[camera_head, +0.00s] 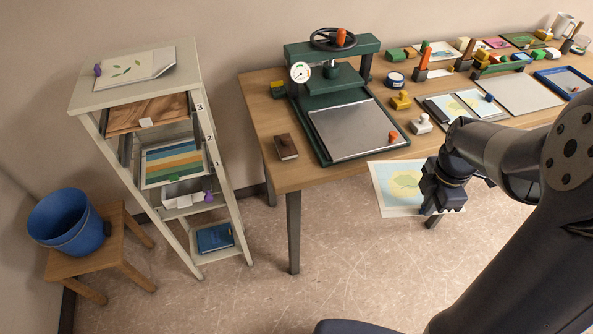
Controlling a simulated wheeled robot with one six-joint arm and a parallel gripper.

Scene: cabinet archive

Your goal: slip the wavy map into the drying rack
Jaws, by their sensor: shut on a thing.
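My gripper (432,192) is shut on a map (397,190) with a pale blue sea and a yellow-green land shape. It holds the map by its right side in front of the table's front edge, over the floor. My gripper hides part of the map's right side. I cannot tell from here how wavy the sheet is. The drying rack appears to be the tall pale rack (222,170) at the left, with levels marked 3, 2 and 1. A wooden-looking sheet (150,115) lies in level 3 and a striped sheet (172,163) below it. My gripper is well to the right of the rack.
The wooden table (262,133) carries a green press (330,85), a brown block (285,147), stamps and papers. A blue bucket (65,220) stands on a stool (118,245) left of the rack. Open floor (330,260) lies between rack and map, apart from the table leg (293,235).

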